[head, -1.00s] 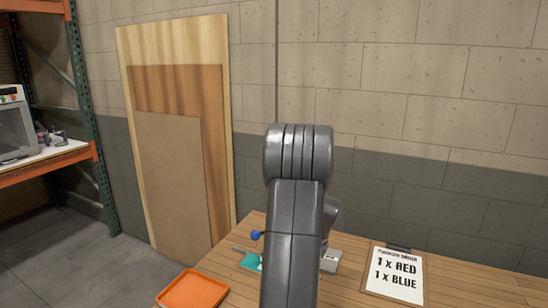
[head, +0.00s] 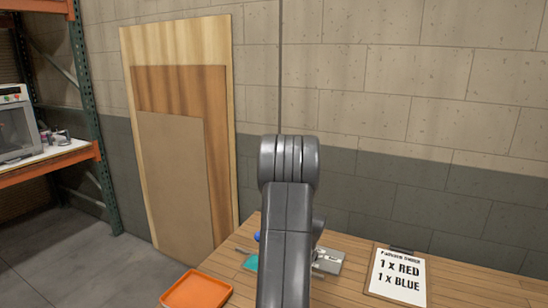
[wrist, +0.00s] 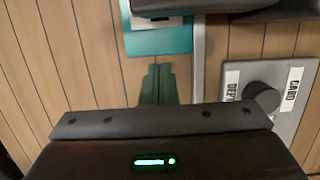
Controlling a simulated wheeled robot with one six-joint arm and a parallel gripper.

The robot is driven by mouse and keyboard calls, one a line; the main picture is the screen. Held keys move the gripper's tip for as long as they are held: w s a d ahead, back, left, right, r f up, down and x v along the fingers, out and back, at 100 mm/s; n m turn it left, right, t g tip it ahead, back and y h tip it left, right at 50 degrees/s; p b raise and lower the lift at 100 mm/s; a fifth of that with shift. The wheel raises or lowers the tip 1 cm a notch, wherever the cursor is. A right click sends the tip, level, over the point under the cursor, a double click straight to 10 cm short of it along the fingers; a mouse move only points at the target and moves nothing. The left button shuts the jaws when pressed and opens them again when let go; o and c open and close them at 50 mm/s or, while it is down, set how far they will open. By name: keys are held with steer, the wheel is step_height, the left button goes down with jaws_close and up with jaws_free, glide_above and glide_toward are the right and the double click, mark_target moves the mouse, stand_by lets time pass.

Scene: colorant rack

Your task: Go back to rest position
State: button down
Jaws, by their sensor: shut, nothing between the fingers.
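My gripper (wrist: 158,85) shows in the wrist view as two narrow dark-green fingers side by side, shut and empty. They point over the wooden bench top, just below a teal item. In the head view my arm stands in front of the bench and hides the gripper.
An orange tray (head: 196,290) lies at the bench's left front. A teal item (head: 251,262) and a grey device (head: 328,262) flank my arm; the device's dark knob (wrist: 262,98) shows in the wrist view. An order sign (head: 398,276) lies right. Wood panels (head: 175,180) lean on the wall.

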steer(key=s+d+b, duration=0.1)
steer(key=s+d, duration=0.2)
steer(key=d, duration=0.4)
steer(key=s+d+b, duration=0.1)
steer(key=s+d, duration=0.3)
steer(key=d, duration=0.3)
steer(key=s+d+b, duration=0.1)
steer(key=s+d, duration=0.2)
steer(key=d, duration=0.5)
steer(key=shift+s+r, duration=0.1)
steer(key=shift+s, duration=0.1)
step_height(320, 180, up, 10)
steer(key=s+d+n, duration=0.1)
steer(key=d, duration=0.1)
steer(key=shift+f, duration=0.2)
